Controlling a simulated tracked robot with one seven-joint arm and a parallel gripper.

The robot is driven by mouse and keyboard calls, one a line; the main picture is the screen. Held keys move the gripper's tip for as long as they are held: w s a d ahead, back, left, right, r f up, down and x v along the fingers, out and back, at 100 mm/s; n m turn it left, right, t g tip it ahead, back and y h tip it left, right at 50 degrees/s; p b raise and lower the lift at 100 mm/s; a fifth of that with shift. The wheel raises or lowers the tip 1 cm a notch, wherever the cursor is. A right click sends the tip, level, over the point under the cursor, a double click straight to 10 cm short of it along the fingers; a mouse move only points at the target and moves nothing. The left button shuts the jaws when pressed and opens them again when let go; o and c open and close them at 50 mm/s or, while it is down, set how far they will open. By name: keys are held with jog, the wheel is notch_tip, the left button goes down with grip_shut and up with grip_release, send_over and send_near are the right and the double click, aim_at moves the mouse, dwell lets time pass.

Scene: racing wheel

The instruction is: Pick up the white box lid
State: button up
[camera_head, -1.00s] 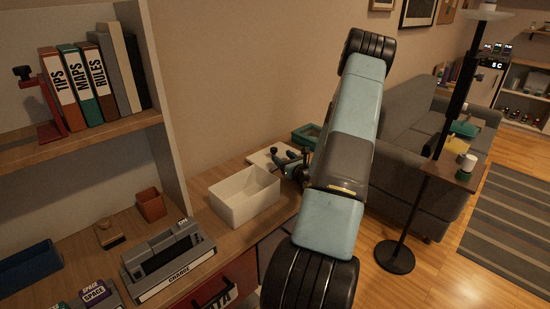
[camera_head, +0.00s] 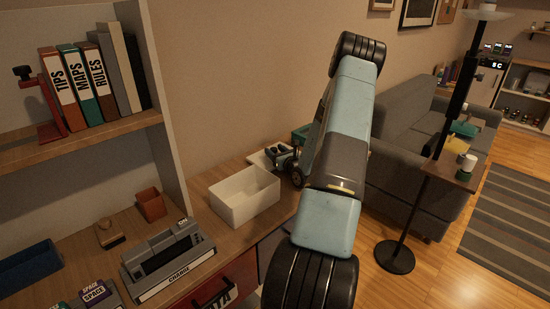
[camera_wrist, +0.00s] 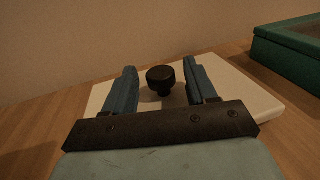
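The white box lid (camera_wrist: 244,95) lies flat on the wooden desk, with a dark round knob (camera_wrist: 160,79) standing on it. In the head view the lid (camera_head: 258,160) shows only in part behind the open white box (camera_head: 246,196), next to my gripper (camera_head: 279,153). In the wrist view my gripper (camera_wrist: 160,82) is open, with one blue finger to each side of the knob and gaps between. Whether the fingertips reach down to the knob's height is hard to tell. My gripper's body hides the near part of the lid.
A green box (camera_wrist: 290,45) stands right of the lid, close to it. The open white box is in front of the lid. A wall rises behind.

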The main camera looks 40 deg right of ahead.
grip_shut()
dwell(0.3)
jog(key=shift+r, duration=0.1)
